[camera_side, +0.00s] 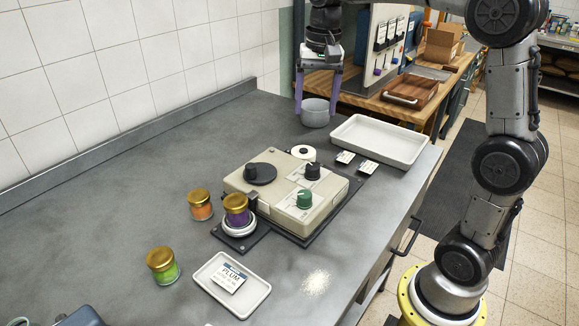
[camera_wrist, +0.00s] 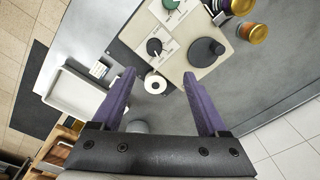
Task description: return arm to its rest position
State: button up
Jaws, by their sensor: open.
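My gripper (camera_side: 318,92) hangs high over the far end of the grey counter, above a small grey pot (camera_side: 316,113). Its two purple fingers are apart with nothing between them, which also shows in the wrist view (camera_wrist: 165,95). The fingers point down toward the counter. In the wrist view the grey pot (camera_wrist: 138,127) is partly hidden behind my gripper's body.
A beige machine (camera_side: 285,190) with knobs holds a purple jar (camera_side: 237,210) at its left corner. An orange jar (camera_side: 200,205) and a green jar (camera_side: 162,265) stand nearby. A white tray (camera_side: 382,140) and a small dish (camera_side: 247,302) lie on the counter.

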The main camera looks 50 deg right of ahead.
jog(key=s+a+r+n+t, duration=0.1)
jog(key=s+a+r, duration=0.25)
jog(key=s, duration=0.25)
jog(key=s+a+f+n+t, duration=0.1)
jog(key=s+a+f+n, duration=0.1)
jog(key=s+f+n, duration=0.2)
jog(key=s+a+f+n+t, duration=0.2)
jog(key=s+f+n, duration=0.3)
jog(key=s, duration=0.6)
jog(key=shift+a+f+t, duration=0.2)
jog(key=shift+a+t, duration=0.1)
jog(key=shift+a, duration=0.25)
